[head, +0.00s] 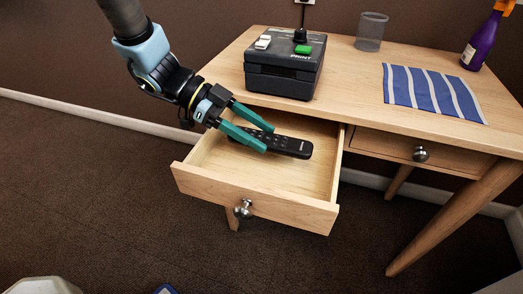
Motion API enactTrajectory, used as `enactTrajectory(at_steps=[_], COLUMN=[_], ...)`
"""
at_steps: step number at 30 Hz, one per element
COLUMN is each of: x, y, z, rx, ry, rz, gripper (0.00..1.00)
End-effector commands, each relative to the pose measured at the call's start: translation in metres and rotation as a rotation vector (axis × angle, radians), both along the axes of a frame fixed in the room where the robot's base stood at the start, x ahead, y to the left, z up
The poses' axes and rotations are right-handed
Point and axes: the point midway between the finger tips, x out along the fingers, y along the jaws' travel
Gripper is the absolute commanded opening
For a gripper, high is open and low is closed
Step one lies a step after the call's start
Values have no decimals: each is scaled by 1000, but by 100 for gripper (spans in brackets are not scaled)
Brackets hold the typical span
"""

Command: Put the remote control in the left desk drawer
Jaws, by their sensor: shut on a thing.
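The black remote control (290,147) is inside or just above the open left desk drawer (255,202). My gripper (268,140) reaches in from the upper left with its green fingers at the remote's left end, shut on it. The fingers hide part of that end. I cannot tell whether the remote touches the drawer floor. The drawer is pulled well out and its visible floor is otherwise bare.
On the desk (340,78) stand a black label printer (284,75), a mesh cup (371,32) and a purple spray bottle (481,42). A blue striped cloth (432,93) lies at the right. The right drawer (385,147) is shut. Open carpet lies left.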

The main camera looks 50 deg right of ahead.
Motion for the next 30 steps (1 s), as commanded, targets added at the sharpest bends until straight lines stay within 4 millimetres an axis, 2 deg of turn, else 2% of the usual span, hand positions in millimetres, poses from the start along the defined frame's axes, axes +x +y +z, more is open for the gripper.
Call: enactTrajectory(at_steps=[1, 7, 13, 25, 26, 30], x=[0, 0, 0, 0, 0, 0], y=[0, 0, 0, -1, -1, -1], z=[-7, -22, -49, -52, -52, -52], rx=[0, 0, 1, -1, -3, -2], ry=[0, 0, 0, 0, -1, -1], rz=[-1, 1, 0, 0, 1, 0], gripper=[0, 0, 0, 0, 60, 76])
